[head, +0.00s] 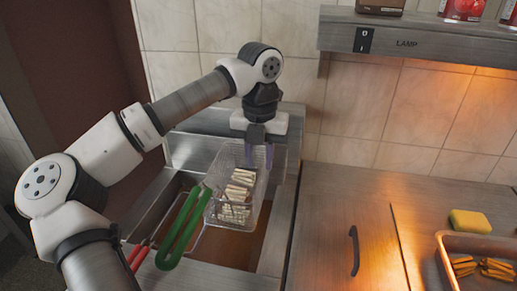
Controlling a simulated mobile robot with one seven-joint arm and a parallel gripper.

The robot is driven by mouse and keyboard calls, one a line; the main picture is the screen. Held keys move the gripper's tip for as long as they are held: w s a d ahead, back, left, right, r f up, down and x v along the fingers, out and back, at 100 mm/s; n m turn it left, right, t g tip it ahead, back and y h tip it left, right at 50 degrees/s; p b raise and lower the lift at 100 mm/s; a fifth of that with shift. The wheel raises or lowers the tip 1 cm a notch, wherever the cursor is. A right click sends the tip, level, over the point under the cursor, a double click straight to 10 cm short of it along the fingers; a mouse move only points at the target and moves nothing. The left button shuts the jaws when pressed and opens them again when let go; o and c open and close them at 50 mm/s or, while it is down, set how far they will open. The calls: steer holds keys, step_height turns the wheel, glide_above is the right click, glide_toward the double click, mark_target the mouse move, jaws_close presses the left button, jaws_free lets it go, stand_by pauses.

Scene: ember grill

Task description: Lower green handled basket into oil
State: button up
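The green handled basket (256,205) is a wire mesh basket with pale fries (238,190) inside. It is over the fryer well at the centre of the head view, its green handle (180,235) pointing to the lower left. Brown oil (225,247) shows below and beside it; I cannot tell whether the basket's bottom touches it. My gripper (265,156) points down at the basket's far end. Its two purplish fingers stand apart, with the far wall of the basket close to them. Mesh partly hides the fingertips, and no firm hold is visible.
A red handle (138,258) of another basket lies left of the green one. A steel counter (325,215) with a dark pull is at right. Beyond it are a yellow sponge (470,222) and a tray (480,242) of fries. A lamp shelf (425,42) overhangs the back right.

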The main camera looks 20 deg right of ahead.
mark_target(259, 185)
step_height(259, 185, down, 9)
steer(key=b, duration=0.4)
steer(key=shift+w+r, duration=0.1)
steer(key=shift+r, duration=0.05)
steer(key=shift+c, duration=0.5)
jaws_close()
steer(key=shift+c, duration=2.2)
jaws_free()
steer(key=o, duration=0.5)
steer(key=shift+o, duration=0.2)
